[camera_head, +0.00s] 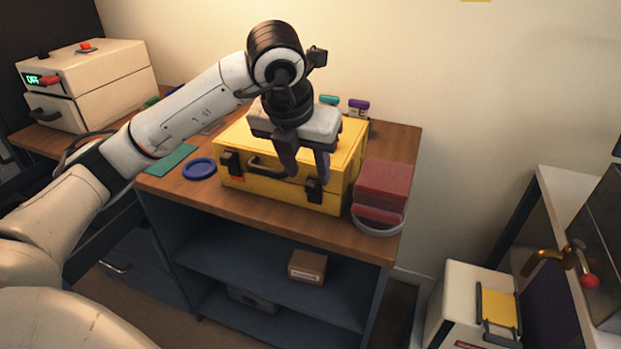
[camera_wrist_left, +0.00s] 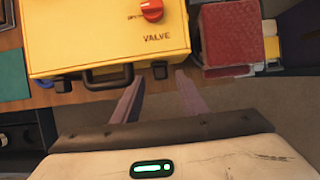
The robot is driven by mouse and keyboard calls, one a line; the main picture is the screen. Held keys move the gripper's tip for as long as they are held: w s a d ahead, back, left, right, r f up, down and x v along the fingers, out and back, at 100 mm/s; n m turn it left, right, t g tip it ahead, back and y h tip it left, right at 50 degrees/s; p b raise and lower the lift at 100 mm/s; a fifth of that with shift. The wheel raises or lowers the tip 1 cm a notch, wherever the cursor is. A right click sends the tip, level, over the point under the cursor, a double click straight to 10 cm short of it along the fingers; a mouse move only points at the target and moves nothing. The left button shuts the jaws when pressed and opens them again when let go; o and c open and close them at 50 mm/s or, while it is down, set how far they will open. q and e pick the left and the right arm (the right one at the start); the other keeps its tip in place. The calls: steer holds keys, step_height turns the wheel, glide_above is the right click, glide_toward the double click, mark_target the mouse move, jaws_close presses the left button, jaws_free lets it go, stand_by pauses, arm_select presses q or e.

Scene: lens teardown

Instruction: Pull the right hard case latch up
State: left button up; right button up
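The yellow hard case (camera_head: 345,145) lies closed on the wooden table, and it fills the top left of the left wrist view (camera_wrist_left: 90,30). Its front has a black handle (camera_head: 268,166), a left latch (camera_head: 230,163) and a right latch (camera_head: 314,190), all dark. My left gripper (camera_head: 307,176) points down at the front edge of the case, its fingers apart and empty, just above the right latch. I cannot tell whether they touch it. My right gripper is not in view.
A red block-like stack (camera_head: 382,185) stands close right of the case, by a round grey-rimmed dish (camera_head: 380,225). A blue ring (camera_head: 199,168) and green mat (camera_head: 170,159) lie to the left. A red knob (camera_wrist_left: 151,10) sits on the case lid. Space in front is free.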

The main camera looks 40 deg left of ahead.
mark_target(312, 184)
arm_select(q)
steer(key=shift+x, duration=1.8)
steer(key=shift+d, duration=0.1)
